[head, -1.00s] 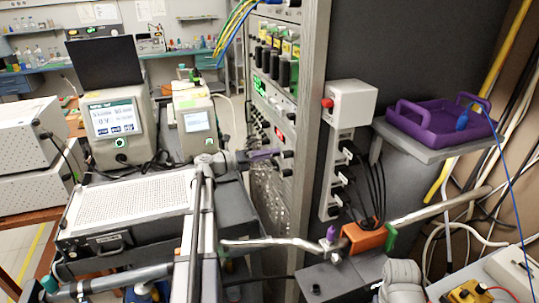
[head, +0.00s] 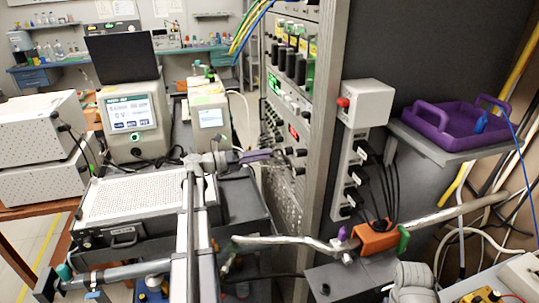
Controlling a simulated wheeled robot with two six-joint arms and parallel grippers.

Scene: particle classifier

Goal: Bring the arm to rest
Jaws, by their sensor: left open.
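My left arm rises from the bottom of the head view and bends right at the wrist. Its left gripper (head: 272,155), with purple-grey fingers, points right toward the lower knobs of the instrument rack (head: 325,130). The fingers are open and I see nothing held between them. Whether they touch the rack knobs I cannot tell. My right gripper is not in view.
A perforated grey instrument (head: 135,197) lies behind and left of my arm. A metal pipe (head: 435,215) with an orange block (head: 377,238) crosses at right. A purple tray (head: 440,128) sits on a shelf. Two instruments with screens (head: 128,112) stand behind.

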